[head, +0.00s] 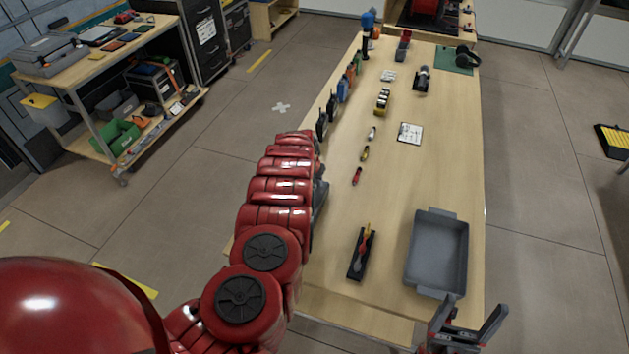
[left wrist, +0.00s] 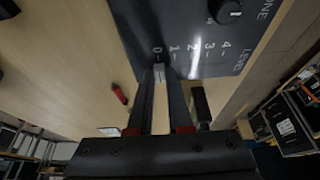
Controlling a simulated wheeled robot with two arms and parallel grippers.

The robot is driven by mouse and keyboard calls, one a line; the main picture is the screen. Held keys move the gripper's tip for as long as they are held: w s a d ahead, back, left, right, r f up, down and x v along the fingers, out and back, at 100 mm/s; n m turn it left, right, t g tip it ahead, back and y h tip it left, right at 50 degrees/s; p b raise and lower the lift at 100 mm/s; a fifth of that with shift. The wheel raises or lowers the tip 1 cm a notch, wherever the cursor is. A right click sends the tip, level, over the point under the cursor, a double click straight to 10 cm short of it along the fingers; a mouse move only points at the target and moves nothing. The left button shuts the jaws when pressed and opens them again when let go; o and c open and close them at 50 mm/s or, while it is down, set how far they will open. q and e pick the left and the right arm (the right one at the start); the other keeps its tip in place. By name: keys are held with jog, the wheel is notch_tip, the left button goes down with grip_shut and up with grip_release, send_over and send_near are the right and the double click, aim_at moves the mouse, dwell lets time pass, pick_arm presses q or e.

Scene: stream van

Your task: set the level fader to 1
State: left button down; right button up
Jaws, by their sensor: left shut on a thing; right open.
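In the left wrist view, a dark grey panel (left wrist: 190,30) carries a printed LEVEL scale from 0 to 4 and a black knob near its top edge. The small pale fader cap (left wrist: 159,72) sits by the 0 mark. My left gripper (left wrist: 160,80) is shut on this cap, one finger on each side. In the head view my red left arm covers most of the panel and the left gripper; only a dark grey edge shows beside the arm. My right gripper (head: 470,316) is open and empty at the table's near right corner.
On the wooden table (head: 390,260) stand a grey bin (head: 438,252) and a black tray (head: 357,266) with a tool in it. Small screwdrivers, a white card (head: 410,133) and headphones (head: 467,56) lie farther back. A loaded cart (head: 100,70) stands at left.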

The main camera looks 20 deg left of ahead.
dwell(0.8)
pick_arm(q)
jog(key=shift+a+f+b, duration=0.2)
jog(key=shift+a+b, duration=0.3)
jog(key=shift+a, duration=0.5)
jog(key=shift+r, duration=0.1)
jog(key=c, duration=0.8)
grip_release()
jog(key=shift+c, duration=0.2)
jog(key=shift+r, duration=0.15)
